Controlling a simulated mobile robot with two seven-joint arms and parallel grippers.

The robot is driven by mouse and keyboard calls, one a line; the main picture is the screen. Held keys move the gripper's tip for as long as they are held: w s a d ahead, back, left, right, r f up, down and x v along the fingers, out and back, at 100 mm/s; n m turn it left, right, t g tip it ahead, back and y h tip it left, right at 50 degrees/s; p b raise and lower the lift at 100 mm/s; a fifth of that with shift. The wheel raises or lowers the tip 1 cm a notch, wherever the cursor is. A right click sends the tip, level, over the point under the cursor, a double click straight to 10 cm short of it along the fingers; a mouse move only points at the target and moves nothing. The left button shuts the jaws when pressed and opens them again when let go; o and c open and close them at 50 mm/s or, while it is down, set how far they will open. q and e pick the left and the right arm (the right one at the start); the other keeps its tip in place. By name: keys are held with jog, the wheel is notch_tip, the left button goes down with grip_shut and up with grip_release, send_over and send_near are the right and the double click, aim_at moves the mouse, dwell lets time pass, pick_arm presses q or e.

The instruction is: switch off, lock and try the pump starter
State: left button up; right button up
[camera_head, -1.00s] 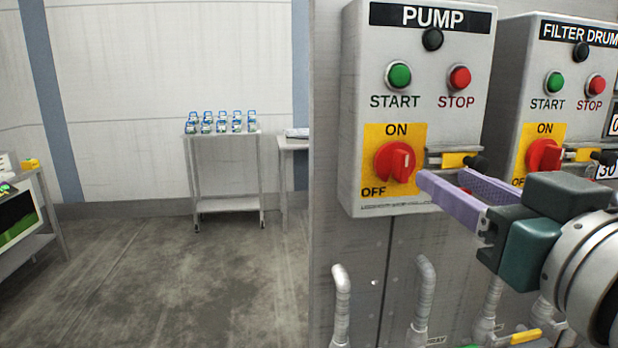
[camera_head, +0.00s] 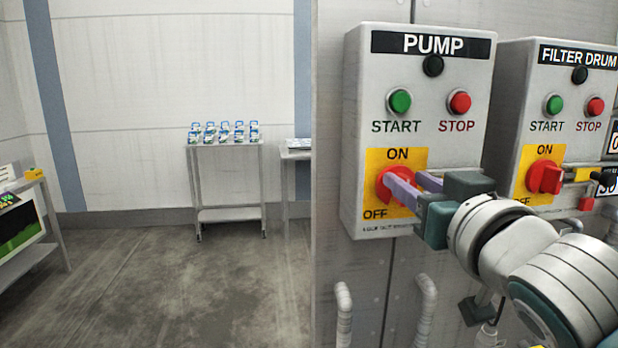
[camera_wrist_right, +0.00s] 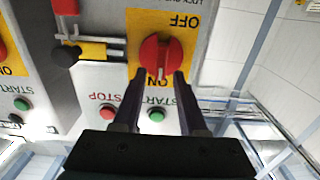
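The PUMP starter box (camera_head: 360,120) hangs on the grey panel, with a green START button (camera_head: 399,101), a red STOP button (camera_head: 459,103) and a dark lamp (camera_head: 433,66). Its red rotary switch (camera_head: 384,188) sits on a yellow ON/OFF plate. In the right wrist view the switch (camera_wrist_right: 152,52) shows its white mark towards ON. My right gripper (camera_head: 408,188) is at the switch; in the wrist view its fingers (camera_wrist_right: 157,82) are apart, one each side of the grip bar, with no clear contact. A slide with a black knob (camera_wrist_right: 66,55) is beside the switch. My left gripper is out of view.
The FILTER DRUM box (camera_head: 510,110) with its own red switch (camera_head: 544,178) stands close on the right. Pipes (camera_head: 425,310) run below. A trolley (camera_head: 228,214) with several small blue-topped items (camera_head: 224,132) stands at the back.

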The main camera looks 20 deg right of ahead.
jog(key=c, duration=0.6)
jog(key=shift+n, duration=0.4)
jog(key=shift+a+n+p, duration=0.15)
jog(key=shift+n+p, duration=0.15)
jog(key=shift+n, duration=0.3)
jog(key=shift+w+a+f+n, duration=0.1)
jog(key=shift+a+f+n, duration=0.2)
jog(key=shift+n, duration=2.3)
jog(key=shift+w+a+f+n, duration=0.1)
jog(key=shift+a+f+n, duration=0.15)
jog(key=shift+n, duration=2.35)
jog(key=shift+a+f+n, duration=0.2)
jog(key=shift+f+n, duration=0.15)
jog(key=shift+n, duration=2.55)
